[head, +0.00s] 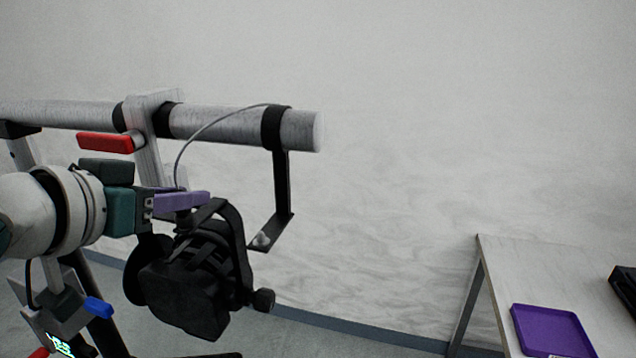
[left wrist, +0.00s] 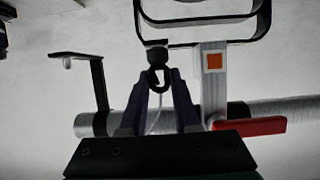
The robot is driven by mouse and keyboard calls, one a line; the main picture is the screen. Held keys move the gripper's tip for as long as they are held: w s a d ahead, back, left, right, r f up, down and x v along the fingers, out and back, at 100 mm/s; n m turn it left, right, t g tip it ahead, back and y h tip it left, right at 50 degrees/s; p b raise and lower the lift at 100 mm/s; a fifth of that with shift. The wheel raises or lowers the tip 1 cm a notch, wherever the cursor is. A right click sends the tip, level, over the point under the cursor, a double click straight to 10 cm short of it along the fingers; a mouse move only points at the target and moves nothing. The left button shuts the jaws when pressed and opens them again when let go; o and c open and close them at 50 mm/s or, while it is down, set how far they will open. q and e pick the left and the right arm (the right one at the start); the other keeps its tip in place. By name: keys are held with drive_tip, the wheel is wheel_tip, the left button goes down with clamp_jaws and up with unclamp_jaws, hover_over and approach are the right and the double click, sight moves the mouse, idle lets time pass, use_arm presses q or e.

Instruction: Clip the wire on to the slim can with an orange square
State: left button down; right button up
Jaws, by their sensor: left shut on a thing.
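My left gripper (head: 200,198) has purple fingers and is just above the black can (head: 190,290), by its yoke, in the head view. In the left wrist view the fingers (left wrist: 158,78) are shut on a small black clip (left wrist: 157,84) at the end of the thin grey wire (head: 205,127). The wire loops up to a black band on the pipe. An orange square (left wrist: 214,62) shows on a grey upright right of the clip; it is not visible in the head view. The clip is close to the black yoke (left wrist: 195,43); whether they touch is unclear. My right gripper is not in view.
A grey pipe (head: 225,125) runs above the gripper, with a red handle (head: 105,142) on its clamp. A black bracket (head: 281,185) hangs near the pipe's end. A table at the right holds a purple tray (head: 550,330). The space between is clear.

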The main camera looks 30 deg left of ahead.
use_arm(q)
drive_tip(key=c, duration=0.6)
unclamp_jaws()
drive_tip(key=shift+o, duration=0.2)
